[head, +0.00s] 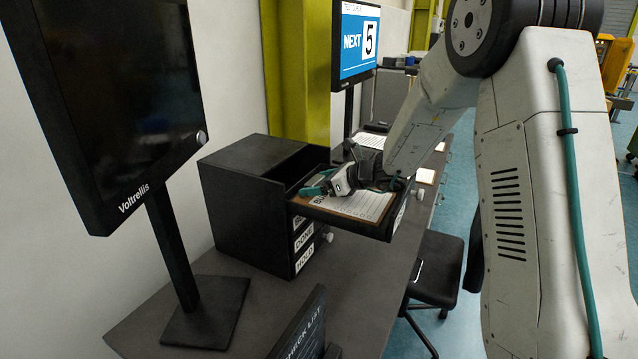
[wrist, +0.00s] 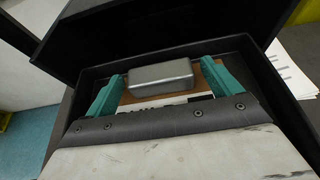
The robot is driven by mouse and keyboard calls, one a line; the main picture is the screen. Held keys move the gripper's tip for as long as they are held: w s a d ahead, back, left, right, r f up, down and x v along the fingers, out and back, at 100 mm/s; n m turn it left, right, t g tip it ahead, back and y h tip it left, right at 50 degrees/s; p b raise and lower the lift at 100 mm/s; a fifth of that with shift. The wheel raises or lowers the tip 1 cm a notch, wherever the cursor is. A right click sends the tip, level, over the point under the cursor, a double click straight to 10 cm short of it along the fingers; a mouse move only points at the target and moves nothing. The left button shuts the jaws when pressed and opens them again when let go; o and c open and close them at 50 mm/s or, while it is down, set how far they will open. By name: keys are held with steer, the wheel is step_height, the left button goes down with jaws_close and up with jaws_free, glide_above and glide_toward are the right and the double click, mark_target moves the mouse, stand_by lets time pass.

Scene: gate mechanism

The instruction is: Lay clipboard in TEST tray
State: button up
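The clipboard (head: 365,206), brown with a white printed sheet, lies in the pulled-out top tray (head: 345,224) of a black drawer unit. In the wrist view its silver clip (wrist: 160,78) sits between my gripper's teal fingers (wrist: 163,80), with a gap on each side. My gripper (head: 319,183) is open and low over the clip end of the board in the head view. The tray's front label (head: 399,215) is turned too far to read. My gripper hides part of the board.
The drawer unit (head: 235,215) stands on a dark desk (head: 255,310); lower labels read DONE and HOLD. A black monitor (head: 120,95) stands at the left, a CHECK LIST sign (head: 303,330) in front. A screen showing NEXT 5 (head: 358,42) stands behind. A stool (head: 437,270) is below right.

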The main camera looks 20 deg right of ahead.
steer(key=shift+r, duration=0.15)
step_height(320, 180, up, 4)
steer(key=r, duration=0.1)
glide_above(357, 200)
steer(key=shift+f, duration=0.25)
steer(key=s+a+r+n+g, duration=0.3)
steer(key=s+a+n, duration=0.35)
steer(key=s, duration=0.25)
steer(key=s+a+r+n+g, duration=0.3)
steer(key=s+a+n+g, duration=0.15)
steer(key=s+n, duration=0.35)
steer(key=s+d+n+h, duration=0.3)
steer(key=s+n, duration=0.3)
steer(key=s, duration=0.4)
steer(key=s+d+n+h, duration=0.3)
steer(key=s+n+h, duration=0.3)
steer(key=s, duration=0.5)
steer(key=shift+g+h, duration=0.3)
steer(key=shift+g, duration=0.05)
steer(key=shift+d+f+n, duration=0.1)
steer(key=shift+n, duration=0.15)
